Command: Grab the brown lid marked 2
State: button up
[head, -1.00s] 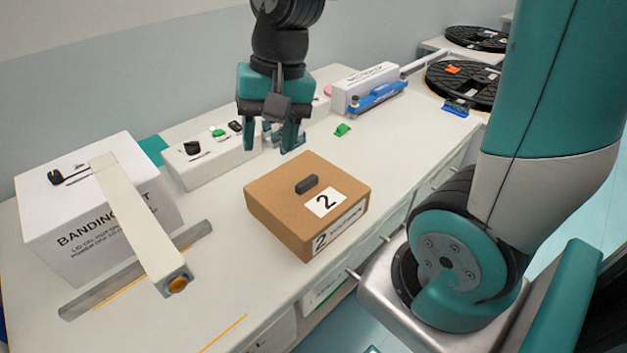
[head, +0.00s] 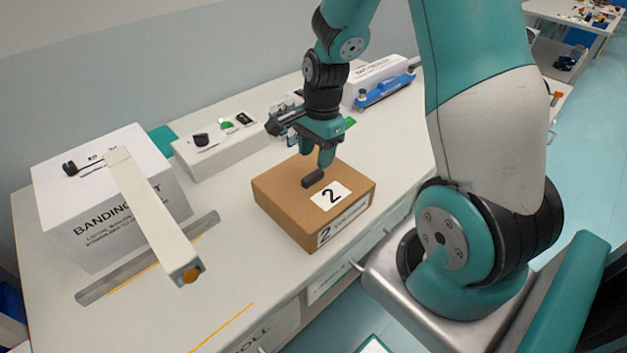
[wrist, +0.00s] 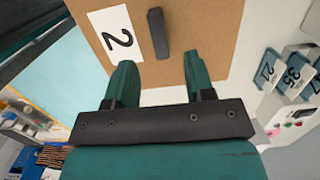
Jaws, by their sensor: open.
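The brown lid marked 2 (head: 283,190) sits on a box on the white bench in the head view. It has a dark bar handle (head: 313,178) and a white label with a black 2. In the wrist view the lid (wrist: 207,25) fills the top middle, with its handle (wrist: 158,33) beyond the fingertips, roughly between their lines. My gripper (head: 316,160) is above the lid, close to the handle. It also shows in the wrist view (wrist: 158,62), open, with nothing between its fingers. The exact height of the fingertips above the lid is hard to tell.
The white banding unit (head: 100,205) with its arm (head: 150,215) stands to the left. A white control box (head: 222,146) with switches is behind the lid. A blue-fronted white unit (head: 385,85) is at the back. The front bench surface is mostly clear.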

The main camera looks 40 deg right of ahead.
aim_at(313, 175)
jog(key=f, duration=0.3)
jog(key=a+f+p, duration=0.1)
jog(key=f, duration=0.1)
jog(key=shift+f, duration=0.3)
grip_shut()
